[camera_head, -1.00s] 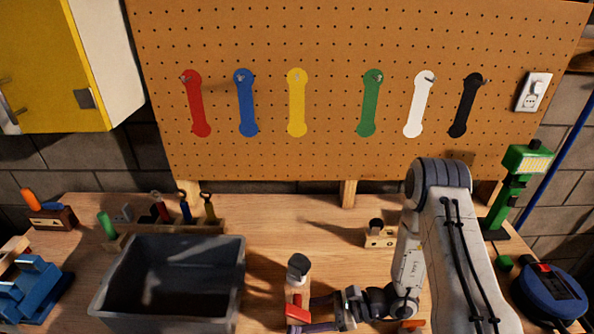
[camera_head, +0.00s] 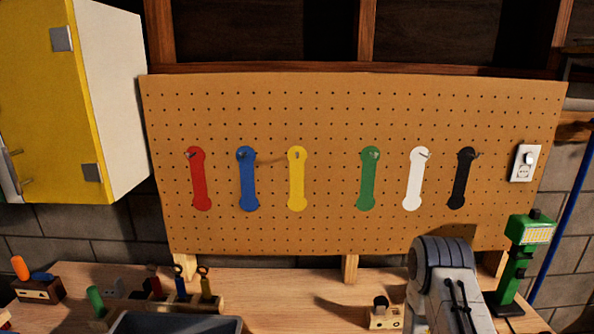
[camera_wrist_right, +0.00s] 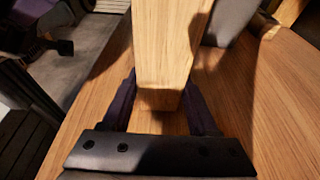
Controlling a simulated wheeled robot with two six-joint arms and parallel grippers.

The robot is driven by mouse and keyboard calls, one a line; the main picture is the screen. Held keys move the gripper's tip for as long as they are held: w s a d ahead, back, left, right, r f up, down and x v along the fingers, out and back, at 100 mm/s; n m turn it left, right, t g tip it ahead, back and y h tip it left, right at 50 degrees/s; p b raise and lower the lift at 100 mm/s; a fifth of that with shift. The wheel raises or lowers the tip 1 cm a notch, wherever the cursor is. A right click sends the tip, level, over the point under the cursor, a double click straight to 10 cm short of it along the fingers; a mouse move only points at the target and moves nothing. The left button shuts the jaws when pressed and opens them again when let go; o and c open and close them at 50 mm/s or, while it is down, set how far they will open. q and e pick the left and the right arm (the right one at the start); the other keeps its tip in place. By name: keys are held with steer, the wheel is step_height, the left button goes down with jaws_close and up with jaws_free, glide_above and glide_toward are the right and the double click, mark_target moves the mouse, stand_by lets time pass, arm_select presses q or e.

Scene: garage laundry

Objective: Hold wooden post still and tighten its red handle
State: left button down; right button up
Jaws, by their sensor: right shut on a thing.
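The wooden post (camera_wrist_right: 165,45) stands out in the right wrist view as a pale, square-edged piece of wood. My right gripper (camera_wrist_right: 160,98) has its two dark fingers on either side of the post and is shut on it. The red handle does not show in either view now. In the head view only the upper part of my right arm shows at the bottom right; its gripper is below the picture. My left gripper cannot be made out in either view.
A pegboard (camera_head: 330,225) with several coloured hanging strips stands behind the bench (camera_head: 285,290). A grey bin (camera_head: 175,323) is at the bottom left. A green lamp (camera_head: 524,255) stands at the right. A small wooden block (camera_head: 384,315) sits near my right arm.

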arm_select(q)
steer(key=shift+r, duration=0.2)
steer(key=shift+a+r, duration=0.1)
steer(key=shift+a, duration=0.3)
stand_by(0.6)
steer(key=shift+a+r, duration=0.6)
steer(key=shift+a, duration=0.2)
steer(key=shift+a, duration=0.1)
stand_by(0.3)
steer(key=s, duration=0.6)
steer(key=shift+a+f, duration=0.25)
